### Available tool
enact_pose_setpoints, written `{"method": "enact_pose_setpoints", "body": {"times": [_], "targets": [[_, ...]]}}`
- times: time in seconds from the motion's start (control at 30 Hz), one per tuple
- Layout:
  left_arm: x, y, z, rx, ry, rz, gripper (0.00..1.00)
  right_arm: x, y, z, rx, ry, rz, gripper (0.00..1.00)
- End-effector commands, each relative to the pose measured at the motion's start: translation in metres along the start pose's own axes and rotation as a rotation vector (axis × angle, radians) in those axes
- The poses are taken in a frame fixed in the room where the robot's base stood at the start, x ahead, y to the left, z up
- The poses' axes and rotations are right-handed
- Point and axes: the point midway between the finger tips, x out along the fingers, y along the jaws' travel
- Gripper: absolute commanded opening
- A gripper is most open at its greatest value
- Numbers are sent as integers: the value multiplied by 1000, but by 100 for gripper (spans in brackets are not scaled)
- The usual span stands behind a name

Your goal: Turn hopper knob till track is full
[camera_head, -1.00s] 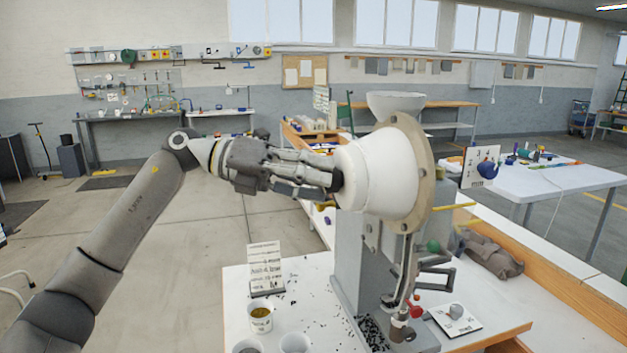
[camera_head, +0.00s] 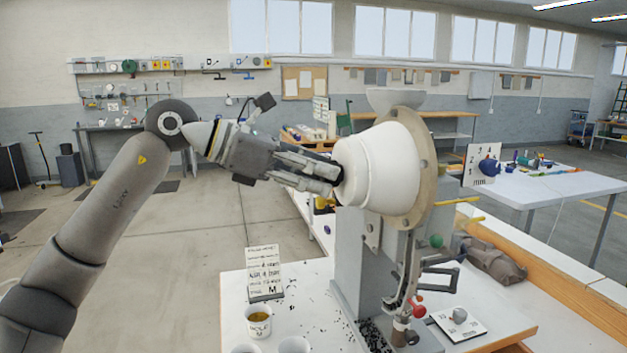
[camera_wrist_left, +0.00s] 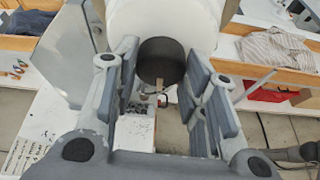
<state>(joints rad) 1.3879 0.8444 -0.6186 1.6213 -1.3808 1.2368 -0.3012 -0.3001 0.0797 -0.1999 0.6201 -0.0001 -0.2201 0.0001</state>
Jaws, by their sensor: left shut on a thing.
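The white hopper drum (camera_head: 385,170) with its tan round plate (camera_head: 425,165) sits on top of the grey eyelet press (camera_head: 362,260). The dark hopper knob (camera_wrist_left: 160,60) sticks out of the drum's near end in the left wrist view. My left gripper (camera_head: 338,178) reaches it from the left, its fingers on either side of the knob and shut on it. The fingers mostly hide the knob in the head view. The narrow metal track (camera_head: 407,270) runs down below the plate; I cannot tell how full it is. My right gripper is not in view.
A printed card (camera_head: 264,273) and a cup (camera_head: 258,321) stand left of the press. Small dark eyelets lie scattered on the white bench (camera_head: 310,285). A small plate with a grey knob (camera_head: 459,315) lies right of the press, with a grey cloth (camera_head: 493,262) behind.

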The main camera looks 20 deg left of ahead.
Motion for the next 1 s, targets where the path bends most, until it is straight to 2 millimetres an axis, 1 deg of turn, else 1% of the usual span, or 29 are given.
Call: {"method": "enact_pose_setpoints", "body": {"times": [0.03,0.7,1.0], "targets": [[2,-1,-4,43,4,16,16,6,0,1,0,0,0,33],[3,-5,-6,626,26,253,16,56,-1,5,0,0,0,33],[3,-5,-6,833,34,337,16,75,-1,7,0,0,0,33]]}}
